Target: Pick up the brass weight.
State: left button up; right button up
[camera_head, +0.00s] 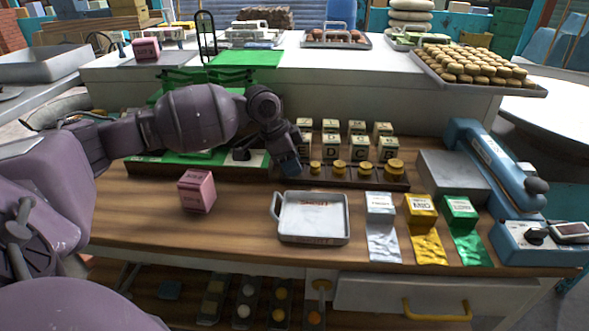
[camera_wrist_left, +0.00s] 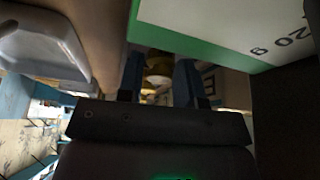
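Several brass weights stand in a row on a dark rack at the middle right of the table. The leftmost brass weight (camera_head: 315,168) is small, and the rightmost brass weight (camera_head: 393,166) is the largest. My left gripper (camera_head: 291,170) points down just left of the leftmost weight; I cannot tell its exact gap from the rack. In the left wrist view its blue fingers (camera_wrist_left: 158,85) are apart, with yellowish brass (camera_wrist_left: 158,68) showing dimly beyond and between them. My right gripper does not show.
Lettered blocks (camera_head: 357,146) stand behind the weights. A green-and-white scale board (camera_wrist_left: 215,28) lies close beside the left gripper. A pink box (camera_head: 197,191), a white tray (camera_head: 314,238), colored packets (camera_head: 421,211) and a blue sealer (camera_head: 490,165) stand around. Bare wood shows at front left.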

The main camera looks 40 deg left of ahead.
pick_arm(q)
jog(key=shift+r, duration=0.15)
jog(key=c, duration=0.6)
jog(key=shift+o, duration=0.2)
